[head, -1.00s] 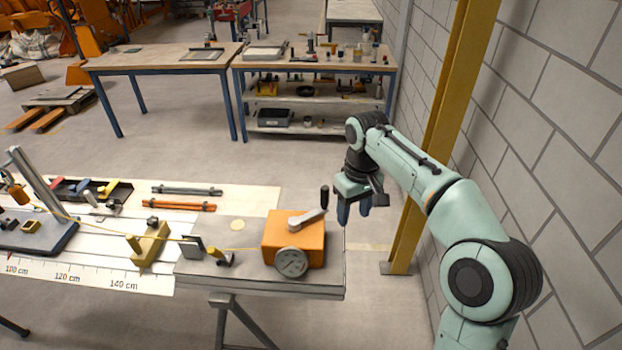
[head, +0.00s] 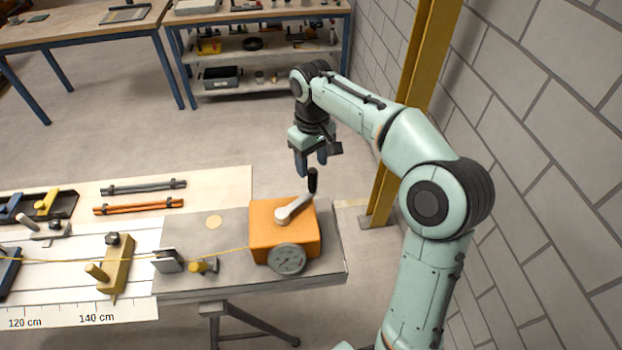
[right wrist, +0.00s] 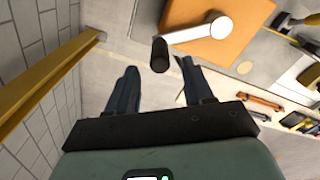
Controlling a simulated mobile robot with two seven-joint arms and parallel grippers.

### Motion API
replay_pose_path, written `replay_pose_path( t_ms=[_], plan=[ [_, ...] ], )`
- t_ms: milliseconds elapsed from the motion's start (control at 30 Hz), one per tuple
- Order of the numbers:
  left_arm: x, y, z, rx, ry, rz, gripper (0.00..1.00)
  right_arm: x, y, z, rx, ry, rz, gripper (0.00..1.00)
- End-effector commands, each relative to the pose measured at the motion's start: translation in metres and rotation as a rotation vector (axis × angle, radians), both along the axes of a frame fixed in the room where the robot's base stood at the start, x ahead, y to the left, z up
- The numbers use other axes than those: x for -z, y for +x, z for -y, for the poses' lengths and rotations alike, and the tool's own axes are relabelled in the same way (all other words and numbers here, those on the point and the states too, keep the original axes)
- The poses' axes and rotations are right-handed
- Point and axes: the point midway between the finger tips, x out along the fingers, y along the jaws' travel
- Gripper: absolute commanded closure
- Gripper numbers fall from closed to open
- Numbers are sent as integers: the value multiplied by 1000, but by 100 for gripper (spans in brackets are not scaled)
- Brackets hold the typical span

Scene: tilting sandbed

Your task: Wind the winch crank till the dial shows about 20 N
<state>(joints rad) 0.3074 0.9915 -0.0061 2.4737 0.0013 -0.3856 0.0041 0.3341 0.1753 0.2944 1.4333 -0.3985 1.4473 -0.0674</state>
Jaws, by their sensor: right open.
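The orange winch box (head: 262,232) stands on the grey plate at the bench's right end. Its pale crank arm (head: 295,208) points up and right to a black upright handle (head: 312,181). The round dial (head: 287,259) is on the box's front; its reading is too small to tell. A yellow cord (head: 230,251) runs left from the box. My right gripper (head: 311,170) is open, pointing down, above or behind the handle. In the right wrist view the handle (right wrist: 160,54) shows beyond and between the open fingers (right wrist: 155,85), apparently untouched. My left gripper is not in view.
A brass-coloured block (head: 117,264), a small upright plate (head: 168,261) and a brass fitting (head: 204,266) stand left of the winch. A yellow post (head: 384,195) and block wall are close on the right.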

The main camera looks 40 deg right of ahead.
Motion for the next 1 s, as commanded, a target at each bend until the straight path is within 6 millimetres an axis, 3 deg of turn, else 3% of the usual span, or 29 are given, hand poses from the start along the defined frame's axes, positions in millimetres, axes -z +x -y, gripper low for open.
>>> replay_pose_path(
  t_ms=[100,300,767,900,933,1000],
  plan=[
    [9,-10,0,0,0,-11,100,30,-2,0,0,1,-8,48],
    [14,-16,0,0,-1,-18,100,57,-1,0,0,0,-3,48],
    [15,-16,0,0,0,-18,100,68,0,0,0,0,1,48],
    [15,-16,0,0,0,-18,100,68,0,0,0,0,1,94],
    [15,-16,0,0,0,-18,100,68,0,0,0,0,1,100],
    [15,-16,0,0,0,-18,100,68,0,0,0,0,1,100]
  ],
)
